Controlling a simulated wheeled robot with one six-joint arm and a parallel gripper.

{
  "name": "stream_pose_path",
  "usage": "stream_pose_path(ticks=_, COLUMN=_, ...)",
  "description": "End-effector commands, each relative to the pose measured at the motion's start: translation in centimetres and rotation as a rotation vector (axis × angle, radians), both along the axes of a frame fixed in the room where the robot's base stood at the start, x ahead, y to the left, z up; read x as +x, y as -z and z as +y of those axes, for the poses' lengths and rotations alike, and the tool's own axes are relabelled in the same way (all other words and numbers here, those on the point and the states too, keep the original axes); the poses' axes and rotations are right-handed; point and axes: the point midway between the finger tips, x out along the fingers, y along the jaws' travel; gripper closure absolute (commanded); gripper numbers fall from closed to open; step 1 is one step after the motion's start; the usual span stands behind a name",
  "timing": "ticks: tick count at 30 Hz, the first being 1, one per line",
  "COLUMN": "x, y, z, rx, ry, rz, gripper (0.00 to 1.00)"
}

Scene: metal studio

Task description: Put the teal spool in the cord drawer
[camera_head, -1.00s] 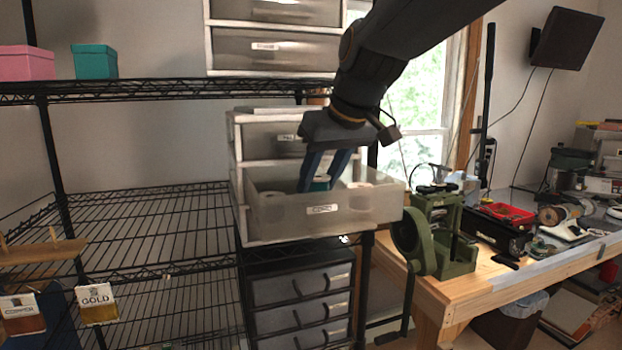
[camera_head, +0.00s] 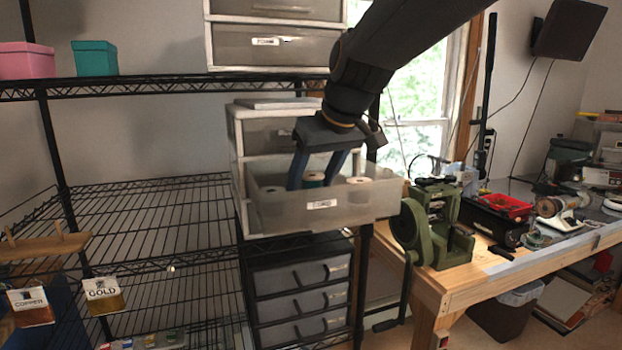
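The cord drawer (camera_head: 322,207) is pulled open from the white drawer unit on the shelf, with a "CORD" label on its front. The teal spool (camera_head: 314,180) is in the drawer, its lower part hidden by the drawer front. My gripper (camera_head: 315,184) reaches down into the drawer from above. Its two blue fingers stand apart, one on each side of the teal spool, with a visible space between each finger and the spool.
Pale spools sit in the drawer to the right (camera_head: 359,181) and left of the teal one. A green rolling mill (camera_head: 428,226) stands on the wooden bench close to the drawer's right. The wire shelf (camera_head: 150,222) at left is mostly clear.

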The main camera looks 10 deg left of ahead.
Motion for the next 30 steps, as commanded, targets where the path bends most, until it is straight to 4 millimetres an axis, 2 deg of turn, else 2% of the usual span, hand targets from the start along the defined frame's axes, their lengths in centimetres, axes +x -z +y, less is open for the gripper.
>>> stream_pose_path(ticks=8, x=-0.2, y=-0.9, z=-0.2, rx=0.001, ry=0.001, rz=-0.003, gripper=0.44)
stream_pose_path(ticks=21, x=-3.5, y=-7.8, z=-3.4, rx=0.002, ry=0.000, rz=-0.004, gripper=0.44)
stream_pose_path(ticks=25, x=-4.2, y=-9.4, z=-4.0, rx=0.002, ry=0.000, rz=-0.004, gripper=0.44)
stream_pose_path(ticks=30, x=-4.7, y=-10.2, z=-4.4, rx=0.000, ry=0.000, rz=0.000, gripper=0.44)
